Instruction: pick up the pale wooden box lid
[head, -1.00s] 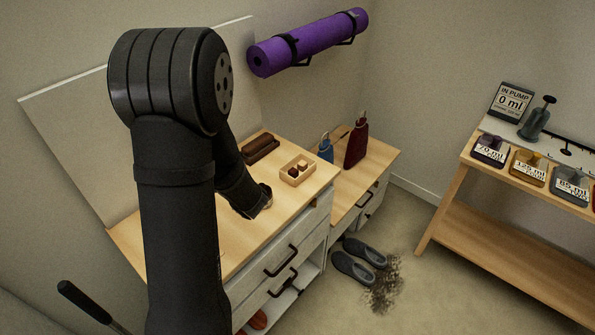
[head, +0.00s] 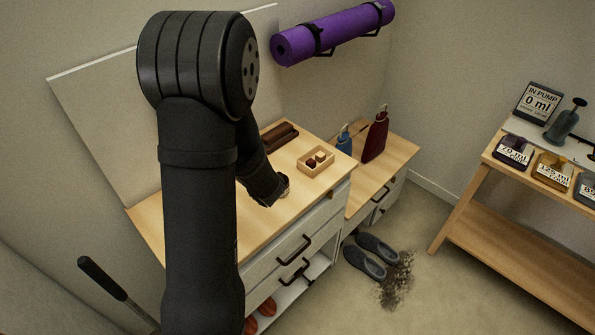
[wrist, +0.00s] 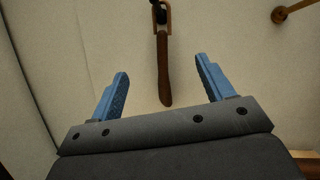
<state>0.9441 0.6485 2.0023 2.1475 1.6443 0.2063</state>
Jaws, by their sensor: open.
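I cannot make out a separate pale wooden box lid in either view. A small pale wooden box (head: 303,169) sits open on the cabinet top in the head view, with a few small dark and pale pieces inside. My gripper (head: 283,188) is in front of and to the left of this box, mostly hidden by my arm. In the wrist view my gripper (wrist: 162,66) has its two blue fingers spread wide, with nothing held between them. A long brown handle-like thing (wrist: 164,75) hangs beyond the fingers against a pale surface.
A dark brown long object (head: 279,137) lies behind the box. A blue bottle (head: 344,145) and a dark red bottle (head: 375,138) stand on the lower cabinet to the right. Dark shoes (head: 365,260) are on the floor. The cabinet top's front left (head: 262,228) is bare.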

